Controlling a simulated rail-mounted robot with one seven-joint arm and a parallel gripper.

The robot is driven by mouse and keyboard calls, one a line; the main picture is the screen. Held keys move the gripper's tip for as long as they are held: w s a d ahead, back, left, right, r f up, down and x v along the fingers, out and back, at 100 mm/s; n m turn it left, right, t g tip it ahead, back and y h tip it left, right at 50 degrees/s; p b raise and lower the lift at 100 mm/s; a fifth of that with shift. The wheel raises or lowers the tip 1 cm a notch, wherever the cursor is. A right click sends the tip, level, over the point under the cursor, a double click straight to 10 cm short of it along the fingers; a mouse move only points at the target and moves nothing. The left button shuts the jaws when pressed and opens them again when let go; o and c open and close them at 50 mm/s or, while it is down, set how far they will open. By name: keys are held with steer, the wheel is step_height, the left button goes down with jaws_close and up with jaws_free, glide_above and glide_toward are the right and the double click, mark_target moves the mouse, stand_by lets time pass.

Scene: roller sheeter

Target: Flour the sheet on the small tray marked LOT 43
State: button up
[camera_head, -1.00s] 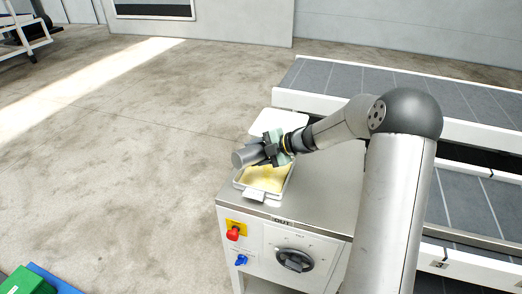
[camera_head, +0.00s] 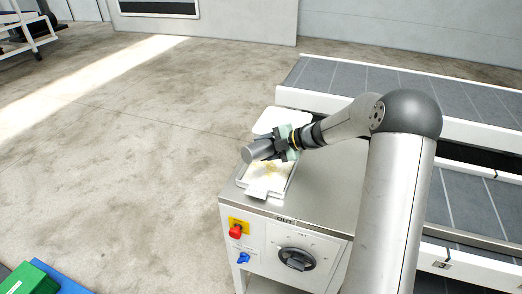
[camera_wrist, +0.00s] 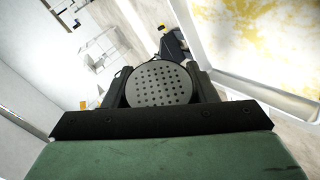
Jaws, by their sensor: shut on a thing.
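My gripper (camera_head: 283,147) is shut on a grey metal flour shaker (camera_head: 257,151), tilted on its side above the small tray. In the wrist view the shaker's perforated lid (camera_wrist: 156,84) faces the camera between the fingers. The small tray (camera_head: 246,185) stands on the steel top of the machine, with a pale label plate (camera_head: 257,194) at its near edge; its marking is too small to read. The sheet (camera_head: 262,179) on it looks mostly white with yellow patches, and the wrist view shows the sheet (camera_wrist: 255,40) with patchy white over yellow. The gripper and shaker hide part of the tray.
A white board or tray (camera_head: 283,118) lies just behind the small tray. The machine's front has a red button (camera_head: 235,231), a blue switch (camera_head: 243,257) and a black dial (camera_head: 297,258). Grey conveyors (camera_head: 460,200) run at the right. The steel top right of the tray is clear.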

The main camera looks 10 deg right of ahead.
steer(key=shift+s+a, duration=0.35)
steer(key=shift+a, duration=0.3)
steer(key=shift+s+a, duration=0.4)
steer(key=shift+a, duration=0.2)
steer(key=shift+s+a, duration=0.35)
steer(key=shift+a, duration=0.3)
steer(key=shift+w+d, duration=0.3)
steer(key=shift+d, duration=0.2)
steer(key=shift+w+d, duration=0.3)
steer(key=shift+d, duration=0.2)
